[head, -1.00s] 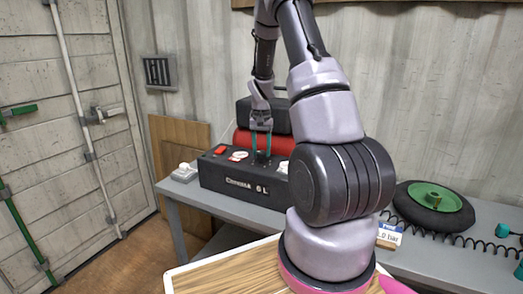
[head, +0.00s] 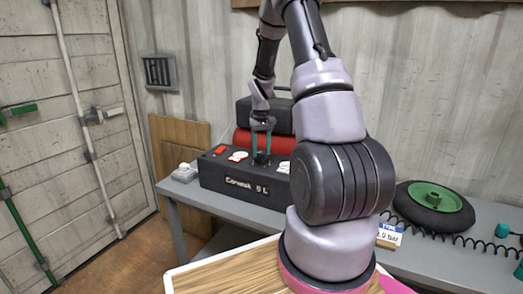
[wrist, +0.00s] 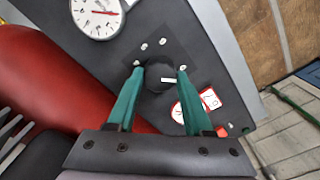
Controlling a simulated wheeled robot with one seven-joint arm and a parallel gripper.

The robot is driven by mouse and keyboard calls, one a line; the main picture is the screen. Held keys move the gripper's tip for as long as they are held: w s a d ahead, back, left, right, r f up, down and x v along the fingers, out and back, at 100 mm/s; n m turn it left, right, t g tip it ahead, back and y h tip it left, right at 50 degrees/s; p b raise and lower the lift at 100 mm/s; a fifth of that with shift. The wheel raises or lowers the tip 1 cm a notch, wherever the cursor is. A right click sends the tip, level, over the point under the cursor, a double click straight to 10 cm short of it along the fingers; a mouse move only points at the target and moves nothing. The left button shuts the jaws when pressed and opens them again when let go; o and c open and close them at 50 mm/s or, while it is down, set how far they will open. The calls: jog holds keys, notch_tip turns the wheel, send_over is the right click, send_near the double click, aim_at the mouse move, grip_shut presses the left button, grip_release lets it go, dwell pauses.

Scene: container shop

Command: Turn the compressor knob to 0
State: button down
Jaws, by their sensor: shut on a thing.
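The compressor (head: 222,178) is a black box with a red tank (head: 243,139) behind it, on the grey bench. Its dark round knob (head: 261,158) is on the top panel; it also shows in the wrist view (wrist: 160,76), with a small white pointer mark on it. White marks surround the knob, partly hidden by the fingertips; their numbers are too small to read. My gripper (head: 262,150) points down with its green fingers on either side of the knob. In the wrist view my gripper (wrist: 159,72) is shut on the knob.
A white-faced gauge (wrist: 97,14) and a red-and-white label (wrist: 209,99) lie on the panel near the knob. A small red switch (head: 220,150) is at its left. A wheel (head: 434,208) and a pressure sign (head: 390,236) are on the right of the bench (head: 180,189).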

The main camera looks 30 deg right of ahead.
aim_at(261, 152)
jog(key=shift+c, duration=1.5)
grip_release()
notch_tip(261, 152, up, 11)
jog(key=shift+f, duration=0.1)
jog(key=s+a+r+m+t, duration=0.1)
jog(key=s+a+r+t, duration=0.1)
jog(key=s+a+r, duration=0.45)
jog(key=s+a+r+t, duration=0.15)
jog(key=s+r, duration=0.25)
jog(key=r, duration=0.5)
jog(key=s+a+r+m+t+y, duration=0.1)
jog(key=s+a+r+t, duration=0.1)
jog(key=s, duration=0.6)
jog(key=s+a+r+m+t+y, duration=0.1)
jog(key=s+a+r, duration=0.2)
jog(key=s+a, duration=0.2)
jog(key=s, duration=0.3)
jog(key=shift+s+r+t, duration=0.15)
jog(key=shift+r+t, duration=0.05)
jog(key=shift+t, duration=0.15)
